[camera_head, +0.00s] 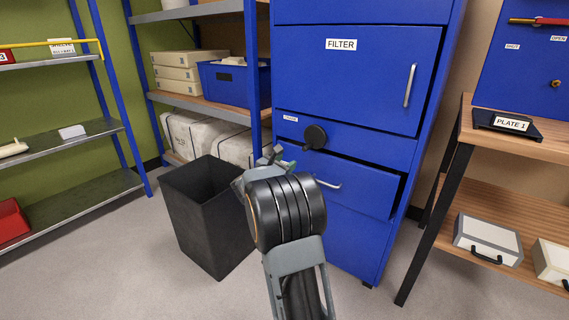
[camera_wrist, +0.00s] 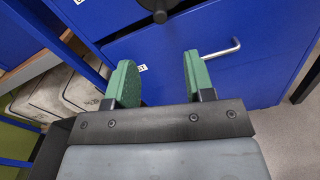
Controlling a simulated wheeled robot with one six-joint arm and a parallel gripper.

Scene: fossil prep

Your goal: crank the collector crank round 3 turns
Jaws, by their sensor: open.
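The collector crank (camera_head: 315,136) is a black disc with a knob on the front of the blue cabinet (camera_head: 345,98), below the door labelled FILTER. In the wrist view the crank's black knob (camera_wrist: 160,14) shows at the top edge, and its disc is partly cut off. My gripper (camera_head: 271,156) is to the left of and slightly below the crank in the head view, partly hidden by my wrist. In the wrist view my gripper (camera_wrist: 158,77) has its two green fingers apart with nothing between them. The crank lies beyond the fingertips, not touched.
A drawer (camera_head: 345,183) with a silver handle (camera_wrist: 222,51) stands slightly open below the crank. A black bin (camera_head: 206,218) stands on the floor at left of my arm. Shelves with a blue crate (camera_head: 233,80) are behind it. A wooden bench (camera_head: 540,140) is at right.

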